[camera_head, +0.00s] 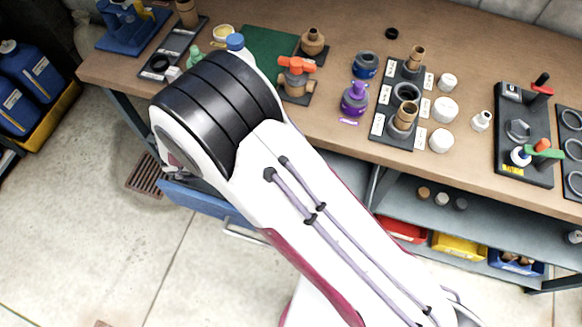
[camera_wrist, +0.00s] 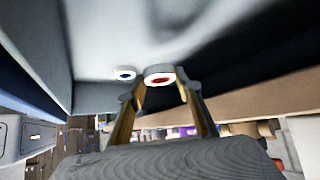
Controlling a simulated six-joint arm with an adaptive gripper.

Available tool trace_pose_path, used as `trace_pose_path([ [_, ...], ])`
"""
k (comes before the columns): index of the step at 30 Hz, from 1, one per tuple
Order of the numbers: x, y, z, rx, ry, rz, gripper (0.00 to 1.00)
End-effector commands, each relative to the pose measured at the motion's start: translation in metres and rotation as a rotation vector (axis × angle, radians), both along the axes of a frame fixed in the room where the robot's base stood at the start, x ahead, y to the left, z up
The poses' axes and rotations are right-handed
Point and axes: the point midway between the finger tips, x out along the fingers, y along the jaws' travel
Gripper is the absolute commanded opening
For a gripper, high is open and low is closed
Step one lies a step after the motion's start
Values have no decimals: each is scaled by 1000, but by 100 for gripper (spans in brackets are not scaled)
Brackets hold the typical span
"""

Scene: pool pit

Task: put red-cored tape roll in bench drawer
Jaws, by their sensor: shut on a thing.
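The red-cored tape roll (camera_wrist: 160,75), white with a red centre, is between my gripper's fingertips (camera_wrist: 161,92) in the wrist view. My gripper is shut on it. A white roll with a blue core (camera_wrist: 124,73) is just left of it, against a pale grey surface. I cannot tell whether the red-cored roll touches that surface. In the head view the bench drawer (camera_head: 205,201) is pulled out below the bench's front edge, with its blue front and handle showing. My arm hides most of the drawer, my gripper and both rolls there.
Coloured bins (camera_head: 458,247) stand on the shelf below. The tiled floor at left is mostly clear, with a drain grate (camera_head: 145,176).

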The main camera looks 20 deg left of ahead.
Motion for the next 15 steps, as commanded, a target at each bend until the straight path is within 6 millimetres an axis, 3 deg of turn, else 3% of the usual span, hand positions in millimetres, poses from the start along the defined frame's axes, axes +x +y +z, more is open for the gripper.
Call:
trace_pose_path([
  [7, 0, 0, -34, -2, 0, 0, 22],
  [15, 0, 0, -48, 1, 1, 0, 22],
])
